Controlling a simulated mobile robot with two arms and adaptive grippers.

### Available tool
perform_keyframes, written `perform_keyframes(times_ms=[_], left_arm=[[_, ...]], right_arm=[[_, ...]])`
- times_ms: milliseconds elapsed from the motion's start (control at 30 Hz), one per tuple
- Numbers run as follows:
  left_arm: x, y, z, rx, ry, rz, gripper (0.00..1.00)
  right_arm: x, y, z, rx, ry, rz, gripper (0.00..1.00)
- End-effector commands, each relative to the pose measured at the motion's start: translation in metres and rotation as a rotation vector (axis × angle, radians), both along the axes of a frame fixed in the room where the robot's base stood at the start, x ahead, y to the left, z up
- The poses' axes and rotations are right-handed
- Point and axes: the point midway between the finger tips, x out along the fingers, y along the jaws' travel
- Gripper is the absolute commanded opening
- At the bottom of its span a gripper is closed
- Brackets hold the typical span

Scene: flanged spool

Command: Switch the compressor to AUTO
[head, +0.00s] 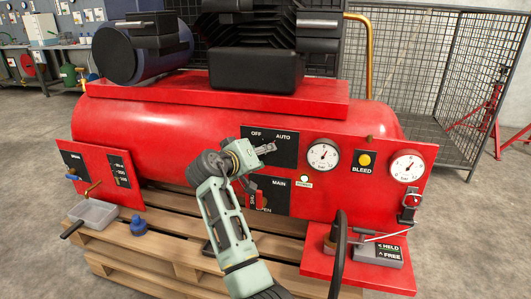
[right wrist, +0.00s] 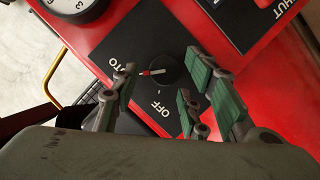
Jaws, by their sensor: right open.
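The black selector panel (head: 288,143) marked OFF and AUTO is on the front of the red compressor (head: 180,120). In the right wrist view, its round black knob (right wrist: 170,73) has a red-and-white pointer. The pointer aims left in that view, between the OFF and AUTO words and nearer AUTO. My right gripper (head: 268,147) is at the panel, covering the knob in the head view. In the right wrist view, the open fingers of the gripper (right wrist: 160,76) stand on either side of the knob. I cannot tell whether they touch it. My left gripper is not in view.
Just below is the MAIN panel (head: 276,195) with a red handle. Two gauges (head: 323,155) and the BLEED panel (head: 364,163) sit to the right. A black upright lever (head: 338,250) stands front right.

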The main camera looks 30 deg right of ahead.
Motion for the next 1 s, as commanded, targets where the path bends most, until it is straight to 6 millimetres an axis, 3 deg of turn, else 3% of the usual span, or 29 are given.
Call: perform_keyframes(times_ms=[200, 433, 1000], left_arm=[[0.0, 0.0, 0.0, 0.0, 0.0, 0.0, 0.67], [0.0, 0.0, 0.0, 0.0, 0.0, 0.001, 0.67], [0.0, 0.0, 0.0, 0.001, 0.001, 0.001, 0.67]], right_arm=[[-0.02, 0.043, 0.014, 0.002, -0.002, 0.003, 0.41], [-0.036, 0.073, 0.025, 0.0, -0.002, -0.001, 0.41], [-0.04, 0.081, 0.029, 0.0, -0.001, -0.002, 0.41]])
